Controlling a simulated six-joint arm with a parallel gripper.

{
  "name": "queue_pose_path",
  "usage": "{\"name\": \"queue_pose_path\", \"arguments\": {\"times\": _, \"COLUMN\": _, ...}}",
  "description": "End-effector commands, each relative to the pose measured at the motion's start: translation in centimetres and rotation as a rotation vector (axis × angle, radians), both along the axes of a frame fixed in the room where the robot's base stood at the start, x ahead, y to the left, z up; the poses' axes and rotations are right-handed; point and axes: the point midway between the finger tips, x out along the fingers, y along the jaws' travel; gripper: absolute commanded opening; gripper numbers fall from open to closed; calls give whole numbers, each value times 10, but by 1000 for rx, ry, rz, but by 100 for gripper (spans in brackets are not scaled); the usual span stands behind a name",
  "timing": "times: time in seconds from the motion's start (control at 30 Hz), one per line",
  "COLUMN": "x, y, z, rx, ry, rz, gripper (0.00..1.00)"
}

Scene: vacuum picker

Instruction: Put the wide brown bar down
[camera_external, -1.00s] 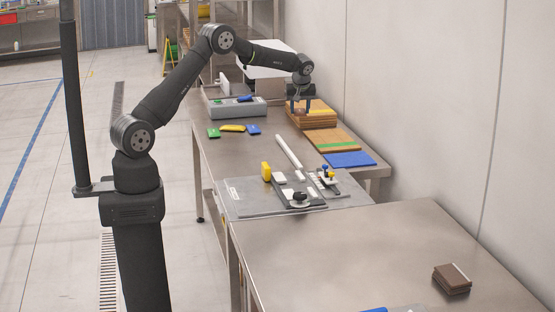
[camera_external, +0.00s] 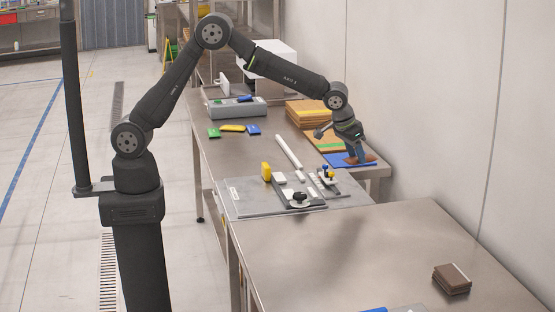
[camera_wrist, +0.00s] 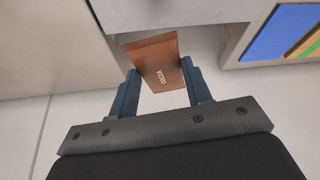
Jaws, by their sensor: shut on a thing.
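The wide brown bar (camera_wrist: 158,62) sits between the blue fingers of my gripper (camera_wrist: 161,72) in the wrist view, its lettered face showing. My gripper is shut on it. In the external view my gripper (camera_external: 358,158) is tilted over the far table's right end, in front of the blue mat. The brown bar (camera_external: 370,157) shows partly there beside the fingers, the rest hidden. Two or more dark brown bars (camera_external: 452,282) lie stacked on the near table's right side.
The near metal table (camera_external: 340,250) is mostly bare. A grey plate (camera_external: 238,200) with a fixture and a yellow block stands between the tables. Wooden boards (camera_external: 303,112) are stacked on the far table, beside a grey box (camera_external: 235,112). A wall runs along the right.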

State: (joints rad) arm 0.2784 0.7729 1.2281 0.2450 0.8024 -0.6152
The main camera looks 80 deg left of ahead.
Motion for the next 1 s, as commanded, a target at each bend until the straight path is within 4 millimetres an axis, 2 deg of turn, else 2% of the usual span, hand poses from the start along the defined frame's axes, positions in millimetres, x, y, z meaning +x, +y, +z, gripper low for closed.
{"name": "queue_pose_path", "arguments": {"times": 0.03, "x": -12, "y": -30, "z": 2, "rx": 0, "ry": -1, "rz": -65, "gripper": 22}}
{"name": "queue_pose_path", "arguments": {"times": 0.1, "x": -28, "y": -65, "z": 2, "rx": 0, "ry": -1, "rz": -151, "gripper": 22}}
{"name": "queue_pose_path", "arguments": {"times": 0.3, "x": -85, "y": -159, "z": 5, "rx": -1, "ry": -1, "rz": -394, "gripper": 22}}
{"name": "queue_pose_path", "arguments": {"times": 0.5, "x": -157, "y": -241, "z": 7, "rx": 0, "ry": -1, "rz": -641, "gripper": 22}}
{"name": "queue_pose_path", "arguments": {"times": 0.6, "x": -195, "y": -274, "z": 8, "rx": -1, "ry": -1, "rz": -755, "gripper": 22}}
{"name": "queue_pose_path", "arguments": {"times": 0.7, "x": -227, "y": -298, "z": 8, "rx": -1, "ry": -1, "rz": -848, "gripper": 22}}
{"name": "queue_pose_path", "arguments": {"times": 0.8, "x": -251, "y": -314, "z": 9, "rx": 0, "ry": -1, "rz": -917, "gripper": 22}}
{"name": "queue_pose_path", "arguments": {"times": 0.9, "x": -267, "y": -324, "z": 9, "rx": 0, "ry": -1, "rz": -959, "gripper": 22}}
{"name": "queue_pose_path", "arguments": {"times": 1.0, "x": -270, "y": -327, "z": 6, "rx": -1, "ry": 0, "rz": -979, "gripper": 22}}
